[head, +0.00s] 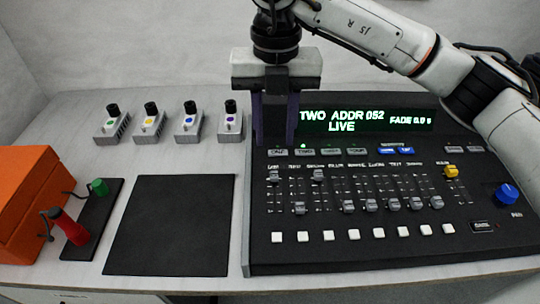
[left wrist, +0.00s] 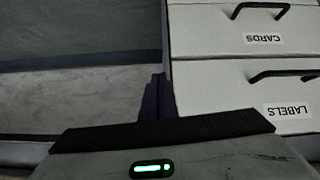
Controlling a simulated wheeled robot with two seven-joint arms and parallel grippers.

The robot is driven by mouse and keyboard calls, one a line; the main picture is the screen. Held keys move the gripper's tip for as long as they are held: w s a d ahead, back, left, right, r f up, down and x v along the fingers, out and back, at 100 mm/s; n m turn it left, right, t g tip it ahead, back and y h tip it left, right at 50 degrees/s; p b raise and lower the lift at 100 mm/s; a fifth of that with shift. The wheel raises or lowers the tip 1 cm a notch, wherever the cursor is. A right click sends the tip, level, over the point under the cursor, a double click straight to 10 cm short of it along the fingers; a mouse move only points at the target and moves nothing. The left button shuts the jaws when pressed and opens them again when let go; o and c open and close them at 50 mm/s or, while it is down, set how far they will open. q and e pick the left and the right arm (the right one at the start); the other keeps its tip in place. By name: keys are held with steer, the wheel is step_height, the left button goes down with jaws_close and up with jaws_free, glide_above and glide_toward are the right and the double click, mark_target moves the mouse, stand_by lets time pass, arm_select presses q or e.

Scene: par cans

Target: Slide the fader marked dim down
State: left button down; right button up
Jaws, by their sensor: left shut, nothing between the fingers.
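The console (head: 262,240) carries a row of faders under small labels too blurred to read, so I cannot tell which is marked dim. One grey fader cap (head: 274,177) at the far left and another grey cap (head: 318,175) sit high. The other grey caps, such as this one (head: 299,208), sit low. A yellow cap (head: 451,171) at the right sits high. My right gripper (head: 275,140) points down at the console's back left, above the faders, its purple fingers apart with nothing seen between them. My left gripper (left wrist: 156,98) shows in the left wrist view, shut and empty.
The display (head: 365,120) reads TWO ADDR 052 LIVE. White buttons (head: 325,237) line the front and a blue knob (head: 507,194) is at right. Several small fixtures (head: 189,122), a black mat (head: 170,225) and an orange box (head: 25,200) lie left. White drawers (left wrist: 240,90) show in the left wrist view.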

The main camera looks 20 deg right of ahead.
mark_target(274, 174)
step_height(274, 174, down, 10)
steer(key=shift+s+r, duration=0.1)
stand_by(0.4)
steer(key=shift+c, duration=0.5)
jaws_close()
steer(key=shift+a, duration=0.1)
